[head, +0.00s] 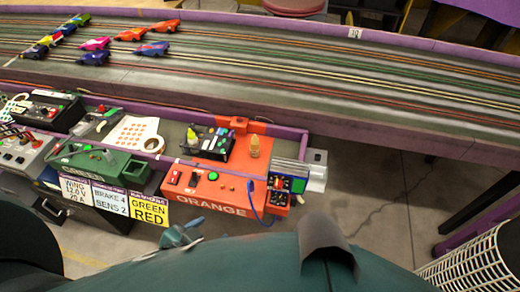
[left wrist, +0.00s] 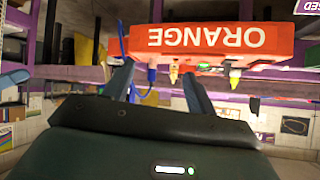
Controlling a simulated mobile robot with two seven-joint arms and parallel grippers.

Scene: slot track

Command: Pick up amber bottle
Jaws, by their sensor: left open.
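The amber bottle (head: 254,146) is small and stands upright on the orange control station, near its right end. In the left wrist view, which is upside down, a small amber bottle (left wrist: 173,75) shows between the fingers, beyond them. My left gripper (head: 192,232) is in front of the station's orange face, at the bottom of the head view, apart from the bottle. In the left wrist view its two fingers (left wrist: 160,85) are spread with nothing between them. My right gripper is not in view.
The orange station (head: 215,192) has buttons, a blue cable (head: 257,205) and a panel at its right end. A yellow-green bottle (head: 192,134) stands left of the amber one. Behind is the slot track (head: 330,85) with several cars. Bare floor (head: 380,190) lies right.

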